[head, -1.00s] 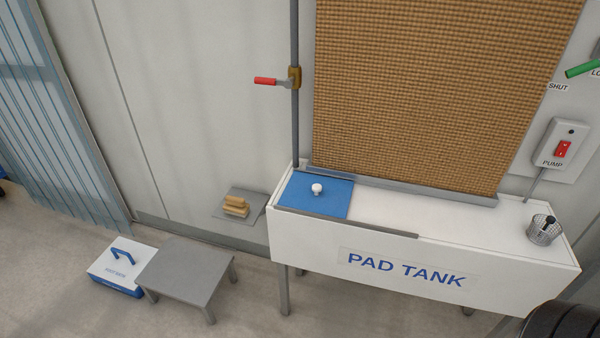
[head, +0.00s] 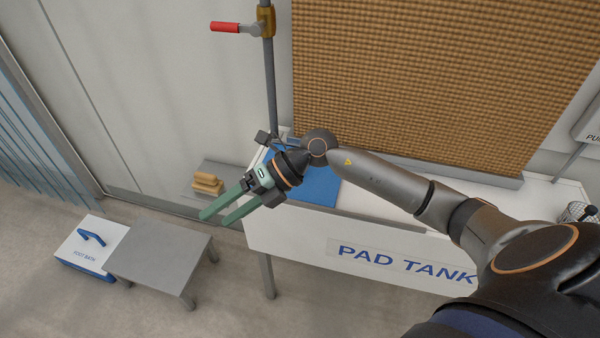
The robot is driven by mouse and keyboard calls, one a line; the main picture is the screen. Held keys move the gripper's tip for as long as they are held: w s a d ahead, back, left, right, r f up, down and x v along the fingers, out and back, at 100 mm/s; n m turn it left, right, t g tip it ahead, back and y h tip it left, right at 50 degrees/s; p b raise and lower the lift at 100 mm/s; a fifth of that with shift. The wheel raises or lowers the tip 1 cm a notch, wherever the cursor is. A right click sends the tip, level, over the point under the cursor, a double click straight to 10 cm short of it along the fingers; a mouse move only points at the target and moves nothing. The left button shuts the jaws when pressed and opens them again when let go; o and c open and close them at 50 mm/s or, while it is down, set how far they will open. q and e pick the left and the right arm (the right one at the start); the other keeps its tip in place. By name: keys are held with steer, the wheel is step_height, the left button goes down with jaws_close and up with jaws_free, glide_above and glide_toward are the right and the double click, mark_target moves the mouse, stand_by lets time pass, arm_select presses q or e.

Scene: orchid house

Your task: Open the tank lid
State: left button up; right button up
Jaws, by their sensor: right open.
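The pad tank (head: 300,245) is a long white box on legs, with "PAD TANK" lettered on its front. Its blue lid (head: 320,188) lies flat at the tank's left end, shut. My right arm crosses over the tank from the lower right and covers much of the lid; the lid's white knob is hidden behind it. My right gripper (head: 217,217) has green fingers, open and empty, pointing down and left. The fingertips are left of the lid, in front of the tank's left end in the picture. My left gripper is not in view.
A red-handled valve (head: 224,27) sits on the pipe above the lid. A brown pad (head: 420,80) hangs behind the tank. A small shelf with tan blocks (head: 207,184), a grey stool (head: 160,250) and a white foot bath box (head: 85,245) are left. A wire cup (head: 577,213) stands right.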

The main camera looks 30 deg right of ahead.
steer(key=w+d+r+h+b, duration=0.15)
steer(key=d+h, duration=0.25)
steer(key=d, duration=0.4)
steer(key=w+d+f+m+t+h, duration=0.1)
steer(key=w+d+h, duration=0.25)
steer(key=d, duration=0.45)
steer(key=w+d+r+h+b, duration=0.1)
steer(key=d+h, duration=0.4)
steer(key=d, duration=0.3)
steer(key=shift+t+y, duration=0.25)
steer(key=shift+t, duration=0.05)
steer(key=x, duration=1.2)
steer(key=shift+w+f, duration=0.1)
steer(key=shift+w, duration=0.1)
jaws_close()
